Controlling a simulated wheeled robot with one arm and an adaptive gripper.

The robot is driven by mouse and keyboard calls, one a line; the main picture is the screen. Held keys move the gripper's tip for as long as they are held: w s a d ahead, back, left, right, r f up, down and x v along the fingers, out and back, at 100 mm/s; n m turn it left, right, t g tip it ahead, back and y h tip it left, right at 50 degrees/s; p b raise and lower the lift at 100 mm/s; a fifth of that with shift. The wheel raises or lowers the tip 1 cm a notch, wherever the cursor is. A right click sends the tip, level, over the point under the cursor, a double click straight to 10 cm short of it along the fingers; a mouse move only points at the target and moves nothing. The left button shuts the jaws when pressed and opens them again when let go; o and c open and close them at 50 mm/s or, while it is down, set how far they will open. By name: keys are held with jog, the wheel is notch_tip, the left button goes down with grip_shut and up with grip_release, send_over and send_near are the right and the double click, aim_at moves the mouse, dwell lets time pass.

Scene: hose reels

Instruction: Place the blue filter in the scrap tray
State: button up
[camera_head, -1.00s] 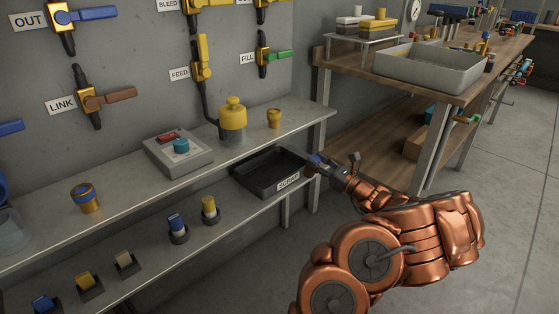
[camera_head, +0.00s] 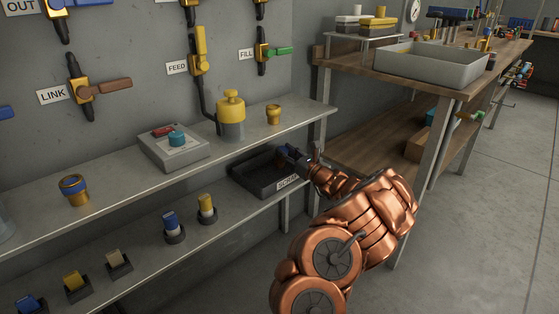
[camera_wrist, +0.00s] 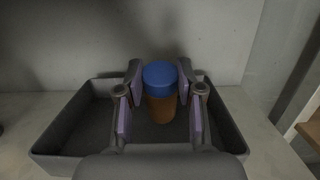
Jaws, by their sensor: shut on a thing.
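The blue filter, with a blue top and an orange-brown body, is between the fingers in the wrist view (camera_wrist: 160,80). My gripper (camera_wrist: 158,88) is shut on it and holds it upright over the black scrap tray (camera_wrist: 70,145). I cannot tell whether its bottom touches the tray floor. In the head view, my gripper (camera_head: 286,155) is over the right part of the scrap tray (camera_head: 250,182), whose label is partly hidden by my arm. The filter is too small and covered to make out clearly there.
The tray stands on the lower shelf, below an upper shelf holding a yellow-topped container (camera_head: 231,115), a brass cup (camera_head: 274,114) and a grey box (camera_head: 172,149). Blue and yellow pieces in holders stand left of the tray. A wooden workbench (camera_head: 450,75) is at right.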

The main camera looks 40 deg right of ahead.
jog(key=shift+w+f+b, duration=0.2)
jog(key=shift+f+b, duration=0.15)
jog(key=shift+f, duration=0.4)
jog(key=shift+w+f+b, duration=0.2)
jog(key=shift+f+b, duration=0.1)
jog(key=shift+f, duration=0.4)
jog(key=shift+w+r, duration=0.1)
jog(key=shift+r, duration=0.2)
jog(key=shift+w+r+g+b, duration=0.15)
jog(key=shift+w+g+b, duration=0.75)
jog(key=shift+g, duration=0.8)
jog(key=shift+w+f+b, duration=0.15)
jog(key=shift+f+b, duration=0.15)
jog(key=shift+f, duration=0.1)
jog(key=shift+r, duration=0.1)
jog(key=o, duration=1.1)
jog(key=shift+c, duration=0.2)
